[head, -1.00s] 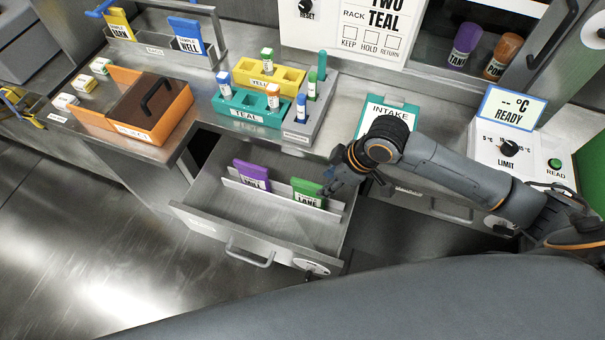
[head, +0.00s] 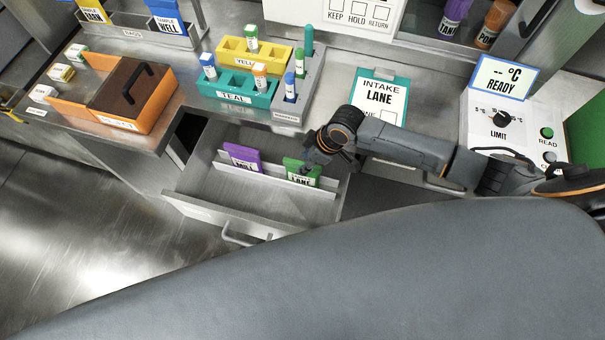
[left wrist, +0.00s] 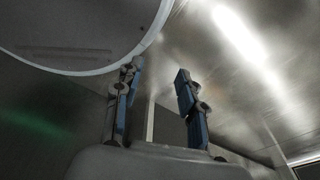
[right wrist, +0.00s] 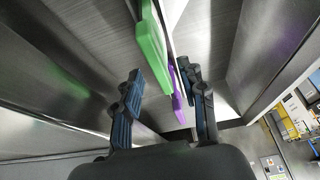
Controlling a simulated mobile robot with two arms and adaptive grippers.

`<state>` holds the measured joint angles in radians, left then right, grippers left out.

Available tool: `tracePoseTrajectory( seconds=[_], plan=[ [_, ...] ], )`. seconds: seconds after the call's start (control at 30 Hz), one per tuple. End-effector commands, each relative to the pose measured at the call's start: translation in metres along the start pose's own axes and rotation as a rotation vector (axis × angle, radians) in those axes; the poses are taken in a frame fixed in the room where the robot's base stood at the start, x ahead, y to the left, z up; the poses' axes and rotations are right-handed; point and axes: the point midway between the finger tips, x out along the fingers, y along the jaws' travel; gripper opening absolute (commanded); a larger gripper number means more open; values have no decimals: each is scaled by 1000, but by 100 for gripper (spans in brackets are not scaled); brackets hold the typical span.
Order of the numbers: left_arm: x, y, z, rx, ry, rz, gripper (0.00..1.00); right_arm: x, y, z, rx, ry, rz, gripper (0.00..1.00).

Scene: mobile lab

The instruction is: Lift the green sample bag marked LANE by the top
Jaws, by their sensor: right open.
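The green sample bag marked LANE (head: 302,172) stands in the open drawer, leaning against a thin divider. My right gripper (head: 308,162) is at its upper right edge in the head view. In the right wrist view, that gripper (right wrist: 163,98) is open, and the green bag (right wrist: 152,45) shows edge-on between the lines of its fingers, not clasped. A purple bag (head: 243,157) stands to the left in the same drawer and shows beyond the green one in the right wrist view (right wrist: 177,97). My left gripper (left wrist: 158,90) is open and empty.
The drawer (head: 215,204) has bare floor in front of the bags. Above it are a teal rack (head: 222,92), a yellow rack (head: 276,59) and a grey holder (head: 310,75) with tubes. An INTAKE clipboard (head: 399,84) lies behind my right arm.

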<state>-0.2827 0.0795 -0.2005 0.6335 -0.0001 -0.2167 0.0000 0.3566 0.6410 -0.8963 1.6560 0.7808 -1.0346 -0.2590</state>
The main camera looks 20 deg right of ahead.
Motion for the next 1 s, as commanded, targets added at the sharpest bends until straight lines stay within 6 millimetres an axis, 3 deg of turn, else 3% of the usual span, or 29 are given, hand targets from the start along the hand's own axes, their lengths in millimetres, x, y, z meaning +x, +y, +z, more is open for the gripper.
tracePoseTrajectory(
  seconds=[0.17, 0.4, 1.0],
  plan=[
    [-2, 1, 12, 0, -19, 2, 40, 23, 0, 0, 1, 1, -1, 42],
    [-3, 4, 30, 0, -47, 5, 40, 27, 0, 0, -1, 1, 0, 42],
    [-3, 2, 18, -1, -27, 2, 40, 31, 0, 2, 0, 2, 1, 42]
  ],
)
